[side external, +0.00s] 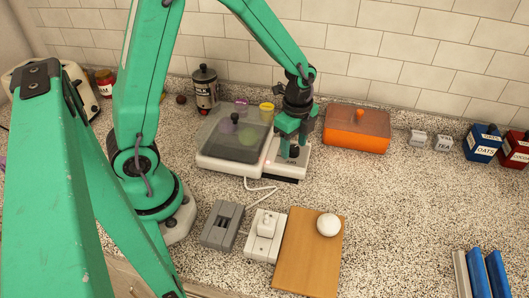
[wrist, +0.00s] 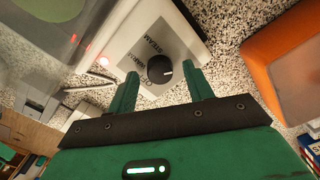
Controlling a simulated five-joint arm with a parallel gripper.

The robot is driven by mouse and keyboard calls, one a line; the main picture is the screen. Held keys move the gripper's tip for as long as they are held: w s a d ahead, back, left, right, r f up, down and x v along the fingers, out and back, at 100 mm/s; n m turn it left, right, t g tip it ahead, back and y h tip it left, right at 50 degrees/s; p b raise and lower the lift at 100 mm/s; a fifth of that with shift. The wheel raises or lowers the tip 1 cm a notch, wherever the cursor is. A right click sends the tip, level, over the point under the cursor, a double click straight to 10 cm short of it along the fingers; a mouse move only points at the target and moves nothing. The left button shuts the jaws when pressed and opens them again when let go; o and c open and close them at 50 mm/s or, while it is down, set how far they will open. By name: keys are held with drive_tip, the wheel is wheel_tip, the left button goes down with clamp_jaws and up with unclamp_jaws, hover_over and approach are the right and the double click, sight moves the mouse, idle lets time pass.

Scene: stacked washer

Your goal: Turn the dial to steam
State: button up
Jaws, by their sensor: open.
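The dial is a round black knob (wrist: 160,69) on the white control panel (wrist: 148,28) of a steamer-like appliance (side external: 222,168). In the wrist view its pale pointer line faces right. My gripper (side external: 292,154) is over the panel and points down; the dial is mostly hidden there. In the wrist view, my gripper (wrist: 160,80) is open, with a finger on either side near the knob. Both fingers look apart from it.
An orange box (side external: 357,130) stands right of the panel, and a dark canister (side external: 205,88) behind the appliance. Grey (side external: 222,225) and white (side external: 265,236) switch boxes and a wooden board (side external: 308,255) with a white ball (side external: 328,225) lie in front.

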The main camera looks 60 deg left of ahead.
sight(292, 148)
drive_tip(key=shift+r, duration=3.7)
drive_tip(key=s+a+r+n+t, duration=0.1)
drive_tip(key=s+r+n+t, duration=0.4)
drive_tip(key=s+r+n, duration=0.7)
drive_tip(key=s+n, duration=0.2)
drive_tip(key=n, duration=0.1)
drive_tip(key=shift+r+t, duration=0.3)
drive_tip(key=shift+r, duration=0.05)
